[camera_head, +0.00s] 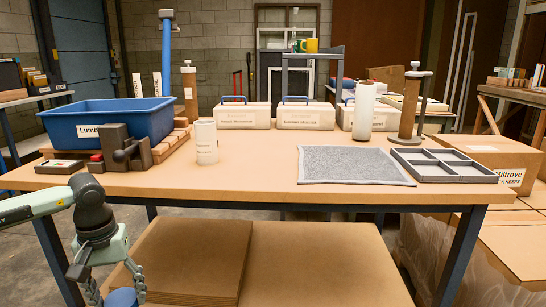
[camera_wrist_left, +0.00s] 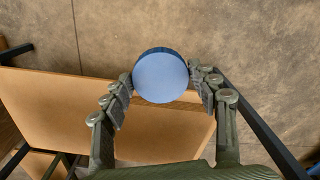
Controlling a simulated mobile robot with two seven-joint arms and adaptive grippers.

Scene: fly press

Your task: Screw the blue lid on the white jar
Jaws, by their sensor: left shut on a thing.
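My left gripper (camera_head: 118,288) hangs low in front of the table's front left edge. It is shut on the blue lid (camera_wrist_left: 160,76), a round flat disc held between the fingertips. The lid's edge also shows at the bottom of the head view (camera_head: 122,298). In the wrist view the left gripper (camera_wrist_left: 161,82) grips it from both sides. A white cylinder with a label, which looks like the white jar (camera_head: 206,143), stands upright on the table, left of the middle, apart from the gripper. Its top shows no blue lid. My right gripper is not in view.
A blue bin (camera_head: 107,119) and a dark vise-like block (camera_head: 122,150) stand at the table's left. A grey mat (camera_head: 352,165), a divided tray (camera_head: 443,165) and a taller white cylinder (camera_head: 363,111) are at the right. The table top (camera_head: 250,170) is clear around the front middle.

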